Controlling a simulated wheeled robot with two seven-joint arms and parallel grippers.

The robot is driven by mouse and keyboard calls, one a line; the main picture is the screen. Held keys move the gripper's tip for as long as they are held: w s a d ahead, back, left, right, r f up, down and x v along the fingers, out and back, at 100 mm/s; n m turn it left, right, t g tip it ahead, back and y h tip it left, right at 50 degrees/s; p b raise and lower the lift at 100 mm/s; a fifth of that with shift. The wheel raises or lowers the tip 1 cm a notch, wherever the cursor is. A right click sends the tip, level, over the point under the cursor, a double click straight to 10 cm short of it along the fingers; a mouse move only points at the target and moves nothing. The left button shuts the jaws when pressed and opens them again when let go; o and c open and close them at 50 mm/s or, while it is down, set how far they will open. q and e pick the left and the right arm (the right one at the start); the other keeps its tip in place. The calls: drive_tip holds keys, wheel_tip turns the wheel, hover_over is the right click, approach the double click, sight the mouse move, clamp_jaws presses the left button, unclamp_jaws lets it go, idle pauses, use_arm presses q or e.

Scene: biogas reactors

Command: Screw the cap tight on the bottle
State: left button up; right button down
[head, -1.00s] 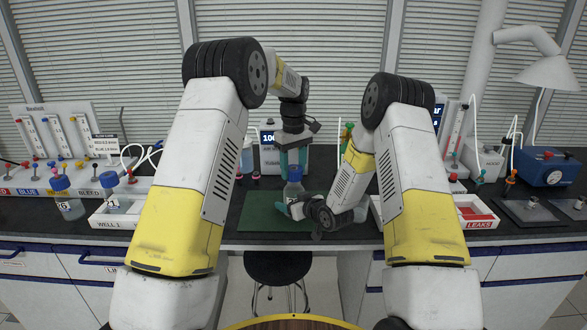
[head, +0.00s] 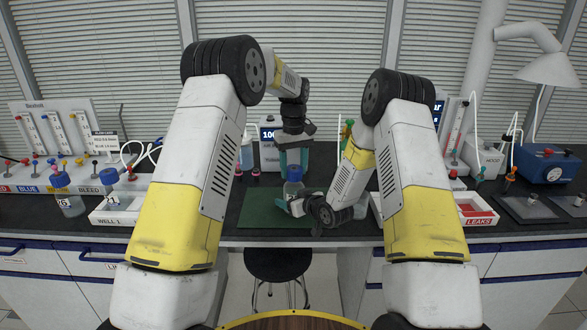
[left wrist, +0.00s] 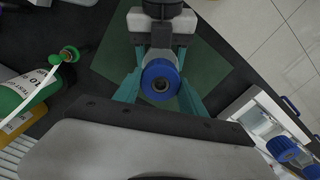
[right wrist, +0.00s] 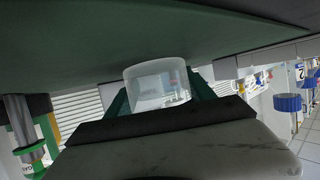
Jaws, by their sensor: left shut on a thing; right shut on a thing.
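The bottle (head: 293,190) stands upright over the green mat, with its blue cap (head: 294,173) on top. My left gripper (head: 293,168) points straight down over it, with its teal fingers shut on the cap. In the left wrist view the blue cap (left wrist: 161,82) shows as a ring with a dark middle between the fingers. My right gripper (head: 290,207) comes in low from the right and is shut on the bottle body. In the right wrist view the clear lower part of the bottle (right wrist: 158,86) sits between the fingers. The cap's threads are hidden.
The green mat (head: 255,212) lies on the dark bench. A display unit (head: 269,157) stands behind. A blue-capped bottle (head: 66,197) and the WELL 1 tray (head: 103,216) are at left. The red LEAKS tray (head: 476,212) is at right.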

use_arm(q)
drive_tip(key=m, duration=0.4)
drive_tip(key=shift+m, duration=0.4)
drive_tip(key=m, duration=0.7)
drive_tip(key=shift+d, duration=0.1)
drive_tip(key=m, duration=0.6)
drive_tip(key=shift+s+m, duration=0.1)
drive_tip(key=shift+m, duration=0.3)
drive_tip(key=m, duration=1.1)
drive_tip(key=shift+m, duration=0.3)
drive_tip(key=m, duration=0.4)
drive_tip(key=shift+s+m, duration=0.1)
drive_tip(key=shift+m, duration=0.3)
drive_tip(key=m, duration=0.6)
drive_tip(key=shift+m, duration=0.3)
drive_tip(key=m, duration=0.4)
drive_tip(key=shift+m, duration=0.3)
